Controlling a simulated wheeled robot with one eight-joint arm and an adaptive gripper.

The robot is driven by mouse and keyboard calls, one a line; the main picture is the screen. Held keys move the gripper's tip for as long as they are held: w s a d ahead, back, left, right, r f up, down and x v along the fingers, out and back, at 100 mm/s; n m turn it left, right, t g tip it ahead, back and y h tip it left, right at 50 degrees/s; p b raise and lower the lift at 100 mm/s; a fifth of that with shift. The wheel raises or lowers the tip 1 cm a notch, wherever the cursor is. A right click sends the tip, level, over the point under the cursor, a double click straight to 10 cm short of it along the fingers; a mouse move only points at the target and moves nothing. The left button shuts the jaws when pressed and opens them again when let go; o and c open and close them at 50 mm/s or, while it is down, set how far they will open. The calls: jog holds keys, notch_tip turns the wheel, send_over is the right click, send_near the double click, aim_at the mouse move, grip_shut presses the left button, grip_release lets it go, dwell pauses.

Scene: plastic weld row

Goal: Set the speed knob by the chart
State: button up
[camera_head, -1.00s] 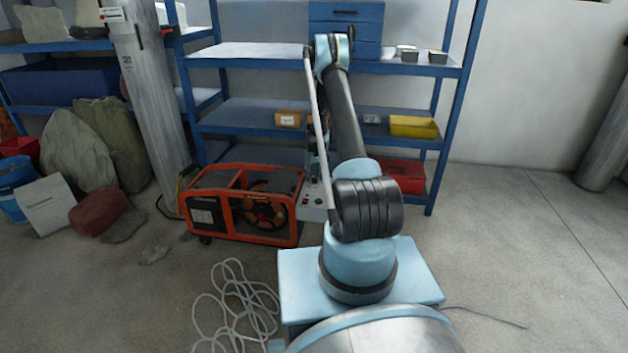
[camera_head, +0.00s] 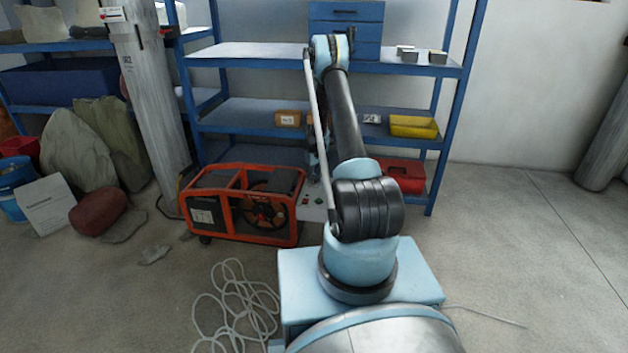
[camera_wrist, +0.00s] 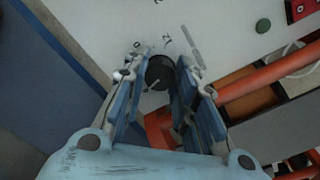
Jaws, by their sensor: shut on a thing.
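The black speed knob (camera_wrist: 160,72) stands on a pale panel (camera_wrist: 225,32) in the wrist view. Small dark marks, like digits, are printed beside it, and a short grey bar lies near them. My gripper (camera_wrist: 161,75) has its two fingers on either side of the knob and is shut on it. In the head view, the grey panel (camera_head: 312,211) with red and green buttons shows beside the orange machine; my arm hides the knob and gripper there. A white printed sheet (camera_head: 46,203) leans at the left, its text too small to read; I cannot tell whether it is the chart.
The orange-framed machine (camera_head: 243,237) stands left of the panel, close to my arm. Blue shelving (camera_head: 250,118) rises behind. A grey post (camera_head: 152,110) stands at the left. A loose pale cable (camera_head: 235,300) lies on the floor.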

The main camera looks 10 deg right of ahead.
jog(key=shift+m, duration=0.5)
jog(key=m, duration=0.2)
jog(key=shift+w+m, duration=0.1)
jog(key=shift+m, duration=2)
